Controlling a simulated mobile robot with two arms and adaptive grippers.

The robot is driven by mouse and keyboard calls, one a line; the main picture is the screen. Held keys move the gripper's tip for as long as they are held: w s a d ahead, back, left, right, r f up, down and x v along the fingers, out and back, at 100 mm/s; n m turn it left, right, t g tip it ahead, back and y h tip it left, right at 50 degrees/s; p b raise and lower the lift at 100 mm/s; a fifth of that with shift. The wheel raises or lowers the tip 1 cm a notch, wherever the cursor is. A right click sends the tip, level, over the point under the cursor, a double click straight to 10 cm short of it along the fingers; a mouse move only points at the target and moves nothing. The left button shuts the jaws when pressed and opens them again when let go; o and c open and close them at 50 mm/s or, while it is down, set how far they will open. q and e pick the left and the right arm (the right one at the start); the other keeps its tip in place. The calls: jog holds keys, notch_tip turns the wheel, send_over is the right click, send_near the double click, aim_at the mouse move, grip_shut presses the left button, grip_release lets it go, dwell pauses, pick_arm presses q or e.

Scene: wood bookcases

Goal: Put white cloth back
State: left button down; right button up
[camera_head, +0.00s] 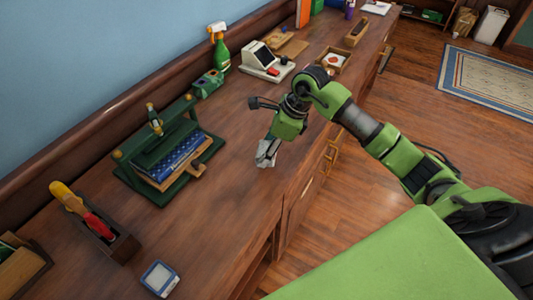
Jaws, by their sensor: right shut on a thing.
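A small crumpled white cloth (265,158) is at the tip of my right gripper (267,145), low over or touching the wooden counter top (225,215). The gripper points down and is shut on the cloth. The picture does not show clearly whether the cloth rests on the wood. My right arm reaches in from the right side. My left gripper is not in view.
A green book press (180,140) with a blue book stands left of the gripper. A green spray bottle (220,50), a white card machine (266,62) and a small wooden tray (333,61) stand behind. A tool box (110,235) is at lower left. Counter around the cloth is clear.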

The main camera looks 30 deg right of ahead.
jog(key=shift+w+d+f, duration=0.25)
jog(key=shift+w+f, duration=0.2)
jog(key=shift+f, duration=0.25)
notch_tip(320, 180, down, 2)
jog(key=shift+f+p, duration=0.1)
jog(key=shift+p, duration=0.65)
jog(key=shift+f, duration=0.4)
jog(key=o, duration=1.1)
jog(key=shift+c, duration=0.2)
